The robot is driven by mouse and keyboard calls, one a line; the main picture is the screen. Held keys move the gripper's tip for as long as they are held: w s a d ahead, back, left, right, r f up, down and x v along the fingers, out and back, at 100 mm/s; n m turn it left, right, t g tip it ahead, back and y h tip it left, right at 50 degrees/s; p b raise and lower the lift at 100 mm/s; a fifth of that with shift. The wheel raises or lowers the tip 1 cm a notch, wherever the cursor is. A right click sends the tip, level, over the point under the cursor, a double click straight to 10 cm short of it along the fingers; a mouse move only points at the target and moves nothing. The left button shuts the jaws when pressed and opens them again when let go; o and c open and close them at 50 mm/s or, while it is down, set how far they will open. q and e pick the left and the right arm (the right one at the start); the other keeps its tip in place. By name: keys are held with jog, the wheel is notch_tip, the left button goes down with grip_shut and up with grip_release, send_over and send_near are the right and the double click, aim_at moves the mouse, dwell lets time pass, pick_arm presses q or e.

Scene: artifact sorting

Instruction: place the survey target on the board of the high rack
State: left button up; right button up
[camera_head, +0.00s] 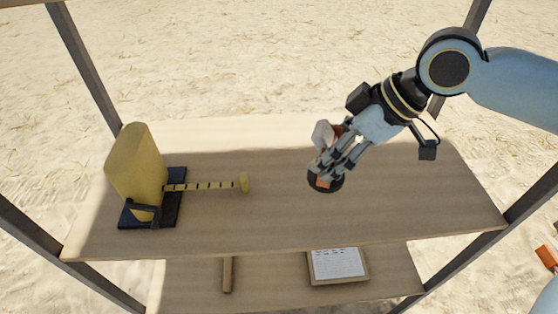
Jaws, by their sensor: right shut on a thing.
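The survey target (323,184) appears to be the small orange, white and black thing in my right gripper (330,165). Its round dark foot shows below the fingers, and a white and orange part shows beside them. The fingers hide much of it. My right gripper is shut on it and points down over the middle right of the rack's upper wooden board (400,205). I cannot tell whether the foot touches the board or is a little above it.
A yellow rounded thing (137,165) stands on a dark blue base at the board's left, with a black-marked yellow strip (205,186) reaching right. Dark posts (85,65) stand at the corners. A lower shelf holds a framed sheet (338,264) and a wooden stick (228,274).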

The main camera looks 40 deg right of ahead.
jog(key=w+b+x, duration=0.1)
jog(key=b+x, duration=0.1)
jog(key=x, duration=0.2)
jog(key=r+b+x, duration=0.1)
jog(key=b+x, duration=0.2)
jog(key=x, duration=0.2)
jog(key=w+b+x, duration=0.1)
jog(key=b+x, duration=0.1)
jog(key=x, duration=0.2)
jog(key=shift+w+b, duration=0.35)
jog(key=shift+w, duration=0.15)
jog(key=shift+r, duration=0.15)
jog(key=o, duration=1.5)
